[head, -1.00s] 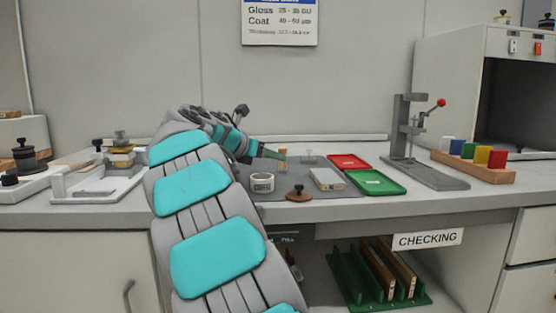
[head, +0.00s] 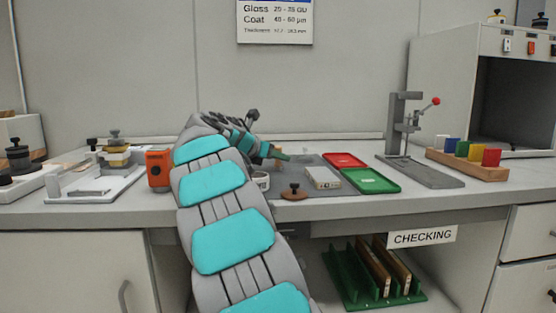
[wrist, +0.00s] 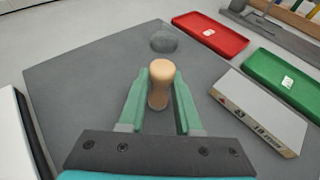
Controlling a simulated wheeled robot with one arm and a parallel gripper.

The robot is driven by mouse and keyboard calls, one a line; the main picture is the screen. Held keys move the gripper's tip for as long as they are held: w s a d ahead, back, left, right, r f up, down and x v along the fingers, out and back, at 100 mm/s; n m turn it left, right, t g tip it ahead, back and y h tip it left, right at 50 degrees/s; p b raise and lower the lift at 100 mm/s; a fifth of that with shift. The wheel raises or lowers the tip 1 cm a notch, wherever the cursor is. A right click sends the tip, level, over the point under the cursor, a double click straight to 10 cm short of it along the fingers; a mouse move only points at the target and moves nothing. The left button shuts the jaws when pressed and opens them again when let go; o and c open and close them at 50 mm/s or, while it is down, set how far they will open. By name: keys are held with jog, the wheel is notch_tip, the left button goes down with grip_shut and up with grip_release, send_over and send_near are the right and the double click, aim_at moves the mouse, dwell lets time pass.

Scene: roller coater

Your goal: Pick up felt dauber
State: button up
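A small wooden peg-like piece with a rounded tan top (wrist: 161,70), which I take to be the felt dauber, stands on the grey mat (wrist: 85,75). My gripper (wrist: 162,76) is open, with one green finger on each side of the piece and narrow gaps showing. In the head view my gripper (head: 281,155) is low over the mat's back left, and the piece is mostly hidden there.
A red tray (head: 345,160), a green tray (head: 371,181) and a pale block (head: 322,178) lie to the right. A brown disc with a black knob (head: 294,192) is in front. A grey round thing (wrist: 164,41) lies beyond the piece. An orange box (head: 158,168) stands left of my arm.

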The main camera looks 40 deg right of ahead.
grip_shut()
jog(key=shift+r, duration=0.1)
dwell(0.3)
